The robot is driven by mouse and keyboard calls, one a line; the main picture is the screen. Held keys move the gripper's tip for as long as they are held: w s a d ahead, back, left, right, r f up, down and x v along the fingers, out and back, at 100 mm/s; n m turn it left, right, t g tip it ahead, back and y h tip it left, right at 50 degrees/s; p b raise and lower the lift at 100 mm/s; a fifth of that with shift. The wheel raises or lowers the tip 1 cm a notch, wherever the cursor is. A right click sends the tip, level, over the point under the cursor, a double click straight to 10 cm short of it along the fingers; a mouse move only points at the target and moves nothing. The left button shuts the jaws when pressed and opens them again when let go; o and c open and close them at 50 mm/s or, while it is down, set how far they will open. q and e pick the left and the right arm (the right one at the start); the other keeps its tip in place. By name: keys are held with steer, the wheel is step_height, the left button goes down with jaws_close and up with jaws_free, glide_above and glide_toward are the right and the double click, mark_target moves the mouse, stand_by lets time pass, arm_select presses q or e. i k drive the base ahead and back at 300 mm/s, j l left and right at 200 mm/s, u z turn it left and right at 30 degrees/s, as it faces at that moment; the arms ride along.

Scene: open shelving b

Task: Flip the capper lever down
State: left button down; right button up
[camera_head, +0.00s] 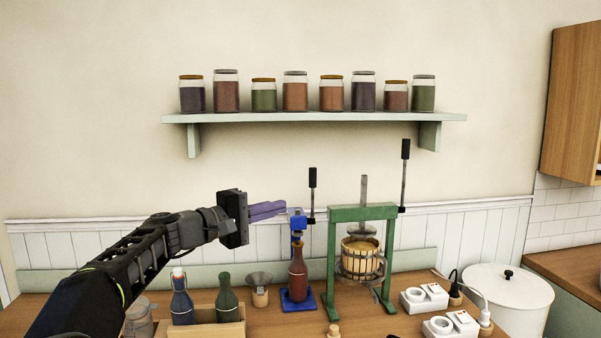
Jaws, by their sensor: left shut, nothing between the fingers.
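The blue capper (296,219) stands on the wooden counter with a dark red bottle (298,276) upright on its base. Its lever (312,190) points up, with a black grip at the top, just right of the capper head. My left gripper (283,208) comes in from the left at the height of the capper head. Its purple fingers are shut and empty, and their tips are close to the head's left side. I cannot tell whether they touch it. My right gripper does not show.
A green press (333,250) with a wooden basket and its own upright handle (404,175) stands right of the capper. A funnel (259,281) and a crate (222,328) with bottles are to the left. White socket blocks (424,298) lie right. A shelf (330,117) with jars hangs above.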

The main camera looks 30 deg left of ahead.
mark_target(313, 170)
steer(key=i+j, duration=0.75)
